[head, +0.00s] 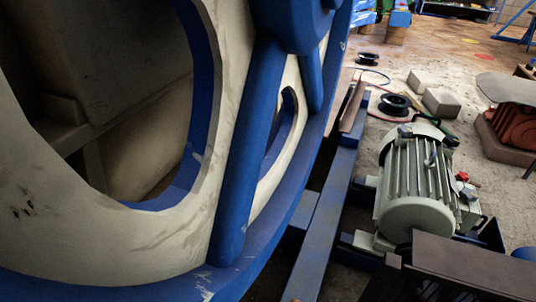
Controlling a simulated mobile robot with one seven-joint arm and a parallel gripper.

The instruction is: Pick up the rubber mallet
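I cannot make out a rubber mallet with certainty in the head view.
A large blue and cream flywheel (240,160) fills the left side. A blue steel frame rail (328,215) runs beside it. A dark brown guard (465,268) stands at the lower right. Black spools (395,101), pale blocks (441,102) and hoses lie on the dusty floor behind.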

